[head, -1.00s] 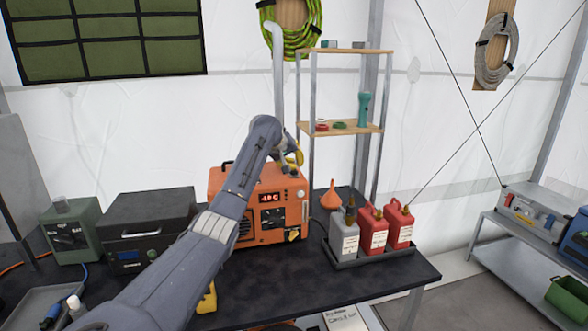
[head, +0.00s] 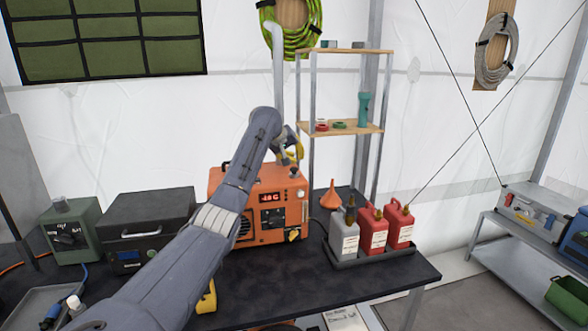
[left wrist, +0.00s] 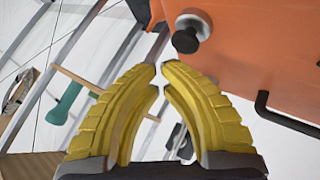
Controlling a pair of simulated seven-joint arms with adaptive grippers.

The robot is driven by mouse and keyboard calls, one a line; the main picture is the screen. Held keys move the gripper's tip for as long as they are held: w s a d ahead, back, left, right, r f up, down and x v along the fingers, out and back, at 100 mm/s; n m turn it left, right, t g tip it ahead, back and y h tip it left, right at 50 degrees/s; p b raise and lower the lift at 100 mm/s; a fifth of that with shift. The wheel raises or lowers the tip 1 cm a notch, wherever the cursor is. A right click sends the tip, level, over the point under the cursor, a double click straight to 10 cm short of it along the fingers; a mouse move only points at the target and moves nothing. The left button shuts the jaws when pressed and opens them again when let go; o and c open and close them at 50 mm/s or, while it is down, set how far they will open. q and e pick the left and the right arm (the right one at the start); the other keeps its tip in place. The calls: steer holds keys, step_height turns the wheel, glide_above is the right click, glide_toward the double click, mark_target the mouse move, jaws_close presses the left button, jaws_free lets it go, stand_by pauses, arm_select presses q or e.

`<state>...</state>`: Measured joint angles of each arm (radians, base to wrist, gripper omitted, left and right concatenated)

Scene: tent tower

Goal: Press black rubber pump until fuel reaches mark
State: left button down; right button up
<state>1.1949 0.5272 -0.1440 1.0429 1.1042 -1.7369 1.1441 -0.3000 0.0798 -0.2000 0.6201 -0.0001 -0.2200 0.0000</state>
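An orange generator-like unit (head: 272,182) with a red lit display stands on the dark table. The black rubber pump (left wrist: 186,41), a round black knob on a pale stem, sticks out from the orange surface in the left wrist view. My left gripper (head: 298,155) is above the unit's top right part in the head view. Its yellow fingers (left wrist: 160,75) are brought together at the tips with almost no gap and hold nothing. The tips are beside the pump in the picture and appear apart from it. The fuel level and mark cannot be made out. My right gripper is not in view.
A grey can (head: 343,240) and two red cans (head: 372,232) stand on a tray right of the unit, near an orange funnel (head: 331,196). A shelf (head: 345,127) rises behind. A black bent handle (left wrist: 285,115) projects from the orange unit.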

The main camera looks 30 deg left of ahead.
arm_select(q)
steer(key=shift+r, duration=0.1)
steer(key=shift+r, duration=2.4)
